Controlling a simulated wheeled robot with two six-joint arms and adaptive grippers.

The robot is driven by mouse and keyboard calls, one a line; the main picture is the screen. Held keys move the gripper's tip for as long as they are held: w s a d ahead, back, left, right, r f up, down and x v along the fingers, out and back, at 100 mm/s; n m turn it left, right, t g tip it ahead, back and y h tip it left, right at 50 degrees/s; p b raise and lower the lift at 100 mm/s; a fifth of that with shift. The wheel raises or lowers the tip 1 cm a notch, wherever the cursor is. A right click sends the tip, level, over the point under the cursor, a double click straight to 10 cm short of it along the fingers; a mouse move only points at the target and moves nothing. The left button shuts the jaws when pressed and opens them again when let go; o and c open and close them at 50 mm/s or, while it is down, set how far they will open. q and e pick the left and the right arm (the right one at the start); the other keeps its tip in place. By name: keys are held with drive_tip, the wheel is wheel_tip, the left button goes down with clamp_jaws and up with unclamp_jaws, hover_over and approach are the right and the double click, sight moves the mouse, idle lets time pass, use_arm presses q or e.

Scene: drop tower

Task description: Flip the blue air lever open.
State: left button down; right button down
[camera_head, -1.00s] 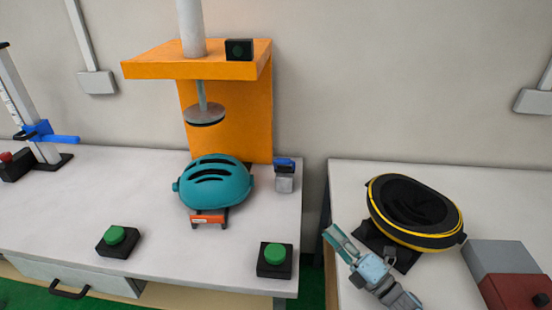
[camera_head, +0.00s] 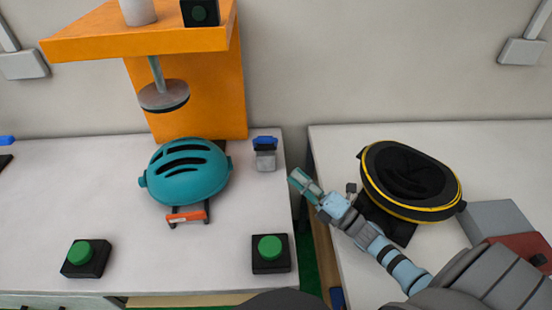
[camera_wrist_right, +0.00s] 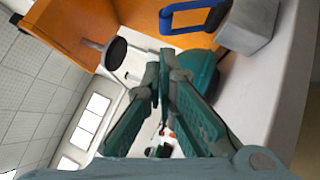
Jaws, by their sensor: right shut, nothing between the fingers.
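In the right wrist view the lever (camera_wrist_right: 165,20) is a blue loop-shaped handle beside the grey block (camera_wrist_right: 248,28), at the top. My right gripper (camera_head: 297,179) is shut and empty, with teal fingertips. It is near the right edge of the left table, right of and nearer than the block, apart from the lever. In the wrist view its fingers (camera_wrist_right: 160,62) meet below the lever. My left gripper is not in view.
A teal helmet (camera_head: 188,175) sits under the orange stand's (camera_head: 205,95) round striker (camera_head: 163,95). Two green buttons (camera_head: 270,247) (camera_head: 86,254) stand at the front. A black-yellow helmet (camera_head: 412,180) is on the right table. A gap separates the tables.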

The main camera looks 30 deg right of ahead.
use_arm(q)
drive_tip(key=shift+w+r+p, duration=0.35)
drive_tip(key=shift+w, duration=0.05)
use_arm(e)
drive_tip(key=x, duration=1)
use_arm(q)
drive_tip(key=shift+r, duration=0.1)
